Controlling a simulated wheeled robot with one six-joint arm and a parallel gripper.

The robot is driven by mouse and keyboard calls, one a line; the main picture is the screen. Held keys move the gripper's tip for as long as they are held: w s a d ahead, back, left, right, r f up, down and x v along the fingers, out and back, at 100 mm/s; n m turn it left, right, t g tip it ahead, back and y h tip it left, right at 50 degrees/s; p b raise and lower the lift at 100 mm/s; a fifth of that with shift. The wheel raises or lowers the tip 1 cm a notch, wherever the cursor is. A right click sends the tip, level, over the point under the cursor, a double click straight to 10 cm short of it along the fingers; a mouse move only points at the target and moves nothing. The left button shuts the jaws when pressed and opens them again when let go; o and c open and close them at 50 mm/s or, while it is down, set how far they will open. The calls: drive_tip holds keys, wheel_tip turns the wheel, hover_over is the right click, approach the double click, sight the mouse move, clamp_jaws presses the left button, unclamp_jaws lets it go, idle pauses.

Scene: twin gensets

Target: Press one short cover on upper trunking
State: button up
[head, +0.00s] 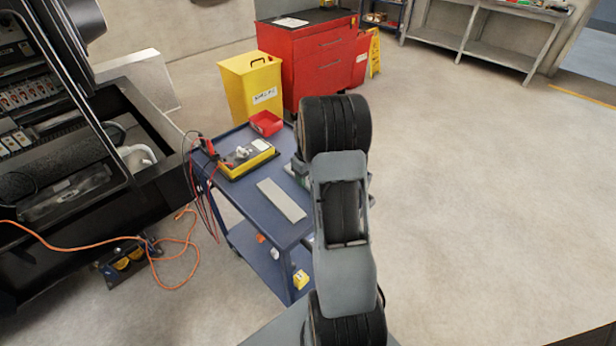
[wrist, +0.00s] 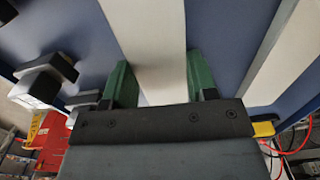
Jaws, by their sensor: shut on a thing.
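In the wrist view my gripper (wrist: 160,66) has its two green fingers on either side of a pale flat cover (wrist: 152,28) and is shut on it. The cover runs away from the gripper over the blue cart top; I cannot tell whether it touches the cart. A second pale strip (wrist: 287,55) lies to the right in the wrist view. In the head view a pale strip (head: 282,199) lies on the cart, and my arm hides most of the gripper and the held cover. I cannot make out the upper trunking.
The blue cart (head: 238,208) also bears a yellow-edged instrument (head: 246,160) with red and black leads and a red tray (head: 266,123). An open genset enclosure (head: 70,205) stands left. An orange cable (head: 190,262) lies on the floor. Floor to the right is clear.

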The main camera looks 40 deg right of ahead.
drive_tip(key=shift+r, duration=0.25)
drive_tip(key=shift+r+p, duration=2.85)
drive_tip(key=shift+r, duration=0.95)
